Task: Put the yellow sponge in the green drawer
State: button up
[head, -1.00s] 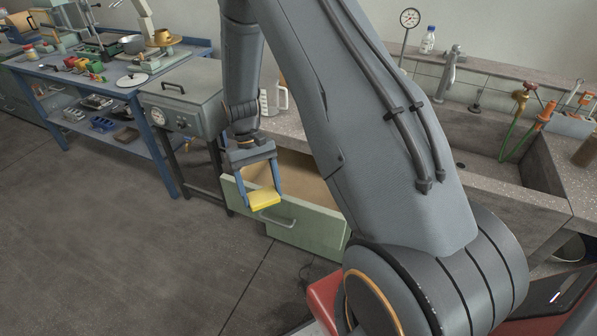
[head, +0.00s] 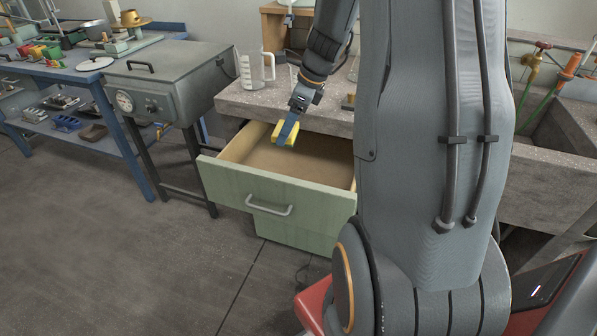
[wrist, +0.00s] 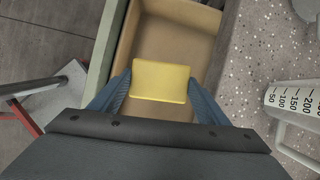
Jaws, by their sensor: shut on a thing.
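The yellow sponge (head: 285,135) is held between the fingers of my gripper (head: 286,130). In the wrist view the sponge (wrist: 161,81) sits between the two blue fingers of my gripper (wrist: 160,88), over the brown inside of the drawer. The green drawer (head: 270,200) is pulled open under the concrete bench, and its floor looks bare where it shows. The sponge is above the open drawer, towards its back left part. My arm hides the right end of the drawer.
A grey metal box on legs (head: 168,85) stands left of the drawer. The floor in front is clear.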

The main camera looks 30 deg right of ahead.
jog(key=shift+d+f+m, duration=0.15)
jog(key=shift+d+m, duration=0.4)
jog(key=shift+m, duration=0.15)
jog(key=b, duration=0.4)
send_near(293, 173)
jog(key=a+f, duration=0.5)
jog(key=shift+s, duration=0.4)
jog(key=shift+f+b, duration=0.15)
jog(key=shift+b, duration=0.15)
jog(key=o, duration=1.1)
jog(key=p+v, duration=0.3)
jog(key=v, duration=0.9)
jog(key=shift+s+a, duration=0.2)
jog(key=shift+a, duration=0.05)
